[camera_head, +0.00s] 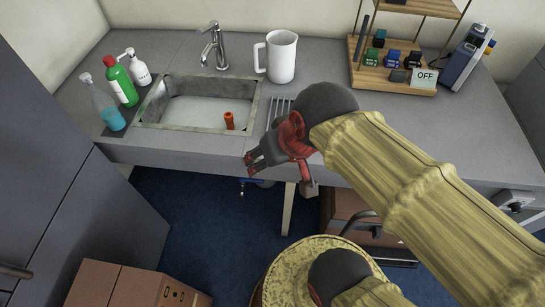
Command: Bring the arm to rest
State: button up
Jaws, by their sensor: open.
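My gripper (252,162) is at the front edge of the grey counter, just right of the sink. Its dark fingers point left, and I see nothing between them. My arm, in a yellow cover, reaches in from the lower right and hides part of the counter's front.
The counter (190,53) holds a sink (185,110) with an orange-red object (229,121) in it, a faucet (213,45), several bottles (121,82), a white pitcher (281,57), and a wooden rack (392,85) beside an OFF sign (424,77). Cardboard boxes (130,285) stand on the floor.

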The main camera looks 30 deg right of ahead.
jog(key=shift+s+r+n, duration=0.3)
jog(key=shift+r+n, duration=0.15)
jog(key=shift+n, duration=0.35)
